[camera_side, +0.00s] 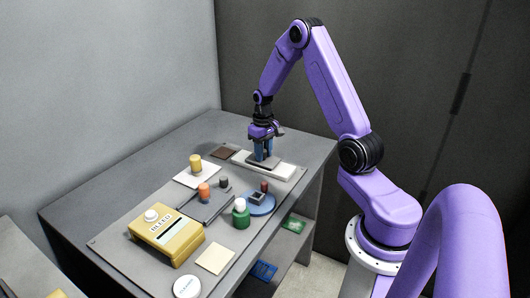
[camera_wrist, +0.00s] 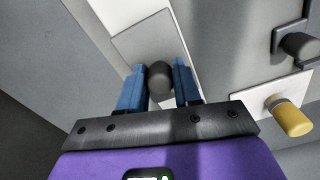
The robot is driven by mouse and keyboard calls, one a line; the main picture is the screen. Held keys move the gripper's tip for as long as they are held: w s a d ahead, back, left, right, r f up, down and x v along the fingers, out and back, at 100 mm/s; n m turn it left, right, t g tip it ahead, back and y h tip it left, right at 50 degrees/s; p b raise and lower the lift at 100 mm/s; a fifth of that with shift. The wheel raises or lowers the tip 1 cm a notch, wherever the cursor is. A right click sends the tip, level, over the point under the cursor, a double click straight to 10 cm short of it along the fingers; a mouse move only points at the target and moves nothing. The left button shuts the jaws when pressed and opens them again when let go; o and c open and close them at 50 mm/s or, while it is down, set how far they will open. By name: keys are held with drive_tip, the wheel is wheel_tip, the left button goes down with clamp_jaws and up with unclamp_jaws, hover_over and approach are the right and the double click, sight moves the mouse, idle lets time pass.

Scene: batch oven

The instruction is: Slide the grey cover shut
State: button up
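The grey cover (camera_wrist: 132,41) is a flat square plate with a dark grey knob (camera_wrist: 160,80). In the side view, the cover (camera_side: 263,161) lies on a long white strip (camera_side: 284,170) near the back of the workbench, with white showing on both sides of it. My gripper (camera_wrist: 160,76) points down over the cover, with one blue finger on each side of the knob. The knob fills the gap between the fingers, which look shut on it. In the side view, my gripper (camera_side: 264,155) hides the knob.
A dark brown square (camera_side: 223,153) lies left of the strip.

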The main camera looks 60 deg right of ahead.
drive_tip(key=shift+o, duration=1.2)
wheel_tip(320, 180, up, 17)
drive_tip(key=shift+r, duration=0.2)
drive_tip(key=s+a+n, duration=0.4)
drive_tip(key=a, duration=0.7)
drive_tip(key=s+a+n, duration=0.4)
drive_tip(key=a, duration=0.7)
drive_tip(key=s+a+f+n, duration=0.1)
drive_tip(key=s+a+n, duration=0.2)
drive_tip(key=s, duration=0.6)
drive_tip(key=s+a+f+n, duration=0.2)
drive_tip(key=s+a+n, duration=0.1)
drive_tip(key=s, duration=0.7)
drive_tip(key=shift+s+a+f+n, duration=0.2)
drive_tip(key=shift+a+n, duration=0.15)
drive_tip(key=shift+n, duration=0.45)
